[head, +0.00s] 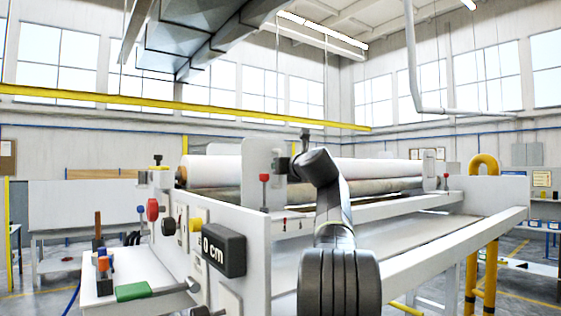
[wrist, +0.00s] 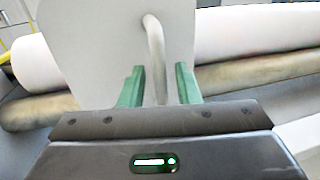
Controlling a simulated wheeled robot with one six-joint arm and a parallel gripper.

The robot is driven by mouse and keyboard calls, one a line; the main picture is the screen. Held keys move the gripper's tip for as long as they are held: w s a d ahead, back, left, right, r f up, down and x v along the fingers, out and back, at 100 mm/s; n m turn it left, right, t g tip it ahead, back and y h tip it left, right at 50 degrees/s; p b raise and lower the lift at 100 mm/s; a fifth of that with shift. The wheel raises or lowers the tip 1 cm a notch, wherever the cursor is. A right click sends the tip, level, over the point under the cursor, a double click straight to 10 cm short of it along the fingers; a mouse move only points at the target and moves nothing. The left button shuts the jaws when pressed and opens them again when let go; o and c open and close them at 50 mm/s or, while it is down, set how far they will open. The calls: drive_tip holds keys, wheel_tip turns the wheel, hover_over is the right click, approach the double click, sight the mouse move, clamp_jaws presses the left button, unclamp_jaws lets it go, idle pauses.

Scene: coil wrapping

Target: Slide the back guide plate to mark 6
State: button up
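A white upright guide plate (head: 256,165) stands across the rollers left of centre in the head view. It fills the upper middle of the wrist view (wrist: 85,45), with a pale curved bar handle (wrist: 153,45) on its face. My gripper (wrist: 160,85) has green fingers set apart, with the handle's lower part between them and gaps visible on both sides. In the head view my gripper is largely hidden by my wrist. A second, smaller white plate (head: 429,168) stands at the right end of the rollers. I cannot read any scale marks or tell which plate is the back one.
White rollers (head: 375,168) run left and right behind my arm. A black display (head: 223,250) reads "0 cm" on the machine's side panel, near red and yellow knobs. A small red-topped lever (head: 264,178) stands beside the left plate. A white rail (head: 440,255) runs along the right front.

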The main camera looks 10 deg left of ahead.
drive_tip(key=shift+w+a, duration=0.4)
drive_tip(key=shift+w, duration=0.15)
drive_tip(key=shift+c, duration=0.2)
clamp_jaws()
drive_tip(key=shift+s, duration=0.1)
